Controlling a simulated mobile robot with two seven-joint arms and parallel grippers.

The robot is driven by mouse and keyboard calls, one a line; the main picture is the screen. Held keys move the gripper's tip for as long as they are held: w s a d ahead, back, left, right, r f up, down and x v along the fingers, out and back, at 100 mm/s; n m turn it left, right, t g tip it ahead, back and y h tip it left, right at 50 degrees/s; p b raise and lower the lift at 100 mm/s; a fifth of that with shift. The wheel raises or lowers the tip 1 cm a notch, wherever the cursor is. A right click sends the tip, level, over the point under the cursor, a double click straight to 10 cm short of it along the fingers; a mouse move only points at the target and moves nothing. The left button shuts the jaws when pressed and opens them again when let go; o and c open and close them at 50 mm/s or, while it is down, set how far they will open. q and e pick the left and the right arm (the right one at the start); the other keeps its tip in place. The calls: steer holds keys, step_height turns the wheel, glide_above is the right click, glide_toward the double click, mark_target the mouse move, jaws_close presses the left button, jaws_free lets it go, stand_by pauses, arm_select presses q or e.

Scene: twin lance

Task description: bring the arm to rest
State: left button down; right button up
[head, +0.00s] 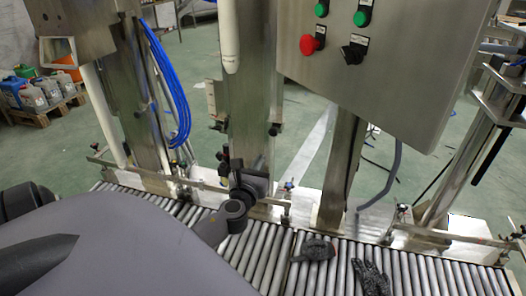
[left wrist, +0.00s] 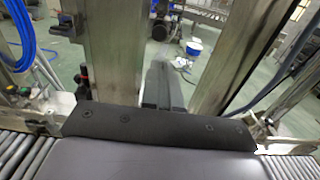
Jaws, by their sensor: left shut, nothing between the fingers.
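My left arm (head: 140,245) comes in from the left and fills the lower left of the head view as a large grey shape, low over the roller conveyor. My left gripper (head: 229,218) shows only in part at the arm's far end, its tip over the rollers. The left wrist view shows the left gripper (left wrist: 163,84) as dark grey fingers together beyond a black band, pointing between two steel posts. It is shut and holds nothing. Whether it touches anything cannot be told. My right gripper is not in view.
The roller conveyor (head: 340,277) runs along the front, with dark gloves (head: 318,250) (head: 370,278) on it. Steel posts (head: 250,110) stand behind it. A control box (head: 390,80) with a red button hangs at upper right. Containers (head: 35,98) stand on a pallet at left.

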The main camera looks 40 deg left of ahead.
arm_select(q)
steer(key=shift+s+d, duration=0.35)
steer(key=shift+s, duration=0.3)
steer(key=s+d+f+n+g+h+p, duration=0.3)
steer(key=s+d+f+n+h+p, duration=0.15)
steer(key=s+d+f+n, duration=0.55)
steer(key=s+d+n+g+h+p, duration=0.1)
steer(key=s+d+n+h, duration=0.2)
steer(key=d+n, duration=0.4)
steer(key=s+d+r+n+g+h+p, duration=0.1)
steer(key=s+d+n+h+p, duration=0.1)
steer(key=s+d+n, duration=0.4)
steer(key=d+n+h, duration=0.1)
steer(key=n, duration=0.4)
steer(key=shift+d+r, duration=0.2)
steer(key=shift+d, duration=0.05)
